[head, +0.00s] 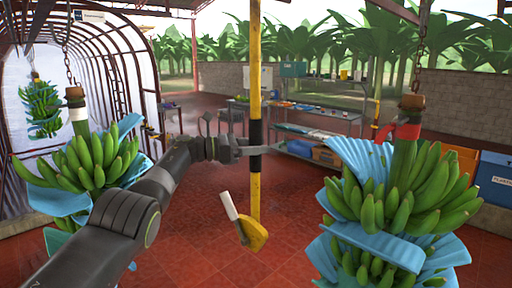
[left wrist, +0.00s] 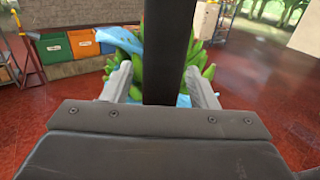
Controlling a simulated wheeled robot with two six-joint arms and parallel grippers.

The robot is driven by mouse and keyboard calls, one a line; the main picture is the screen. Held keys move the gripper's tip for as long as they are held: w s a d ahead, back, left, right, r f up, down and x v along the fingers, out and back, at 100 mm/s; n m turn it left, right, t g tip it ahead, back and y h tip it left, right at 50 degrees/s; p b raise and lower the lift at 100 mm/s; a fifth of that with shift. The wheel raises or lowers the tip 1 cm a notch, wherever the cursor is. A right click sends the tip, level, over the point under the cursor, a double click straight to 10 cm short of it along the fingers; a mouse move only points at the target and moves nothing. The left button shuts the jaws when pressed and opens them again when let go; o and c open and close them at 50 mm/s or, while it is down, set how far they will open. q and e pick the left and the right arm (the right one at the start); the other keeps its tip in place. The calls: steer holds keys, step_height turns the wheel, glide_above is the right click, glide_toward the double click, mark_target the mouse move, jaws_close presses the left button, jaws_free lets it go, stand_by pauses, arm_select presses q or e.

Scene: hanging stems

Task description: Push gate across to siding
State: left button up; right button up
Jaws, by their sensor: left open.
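A yellow upright pole (head: 256,60) with a black band hangs down the middle of the head view; I take it to be the gate's handle. My left gripper (head: 257,151) reaches in from the left at the height of the black band (head: 256,133). In the left wrist view the dark bar (left wrist: 167,50) stands between my two open fingers (left wrist: 162,88), with no clear grip on it. The pole's upper end is out of view. My right gripper is not in view.
Green banana bunches with blue sheets hang at left (head: 95,160) and right (head: 415,195), close to the arm's space. A yellow and white piece (head: 252,237) shows at the pole's foot. Shelves (head: 320,118) and a blue bin (head: 494,177) stand behind. Red floor between is clear.

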arm_select(q)
steer(key=shift+s+a+f+b, duration=0.1)
steer(key=shift+a+f+b, duration=0.1)
steer(key=shift+a+b, duration=0.35)
steer(key=b+v, duration=0.8)
steer(key=v, duration=0.8)
steer(key=shift+a+r, duration=0.15)
